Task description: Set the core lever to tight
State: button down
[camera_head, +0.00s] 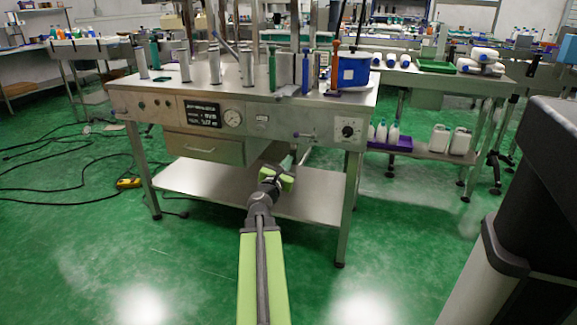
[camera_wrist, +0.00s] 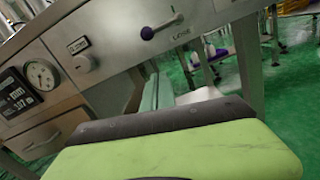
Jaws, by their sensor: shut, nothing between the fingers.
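The core lever (camera_wrist: 149,33) is a short lever with a dark purple ball end on the steel front panel, high in the wrist view. In the head view the lever (camera_head: 290,137) is tiny on the panel, right of the gauge. My gripper (camera_head: 287,170) is shut and empty. It is below the panel's lower edge, in front of the bench and apart from the lever. In the wrist view my green gripper body fills the bottom.
The panel also carries a round gauge (camera_head: 232,117), a small knob (camera_wrist: 82,62) and a black dial (camera_head: 347,131). A drawer (camera_head: 204,147) is below left, with a lower shelf (camera_head: 220,186) under it.

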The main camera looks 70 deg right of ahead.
aim_at(304, 135)
jog(key=d+r+p, duration=0.2)
jog(key=d, duration=0.1)
jog(key=d+r+p, duration=0.1)
jog(key=d, duration=0.1)
jog(key=shift+d+r, duration=0.2)
jog(key=shift+w+r+p, duration=0.1)
jog(key=shift+r+p, duration=0.35)
jog(key=shift+p, duration=0.1)
jog(key=shift+w+f, duration=0.1)
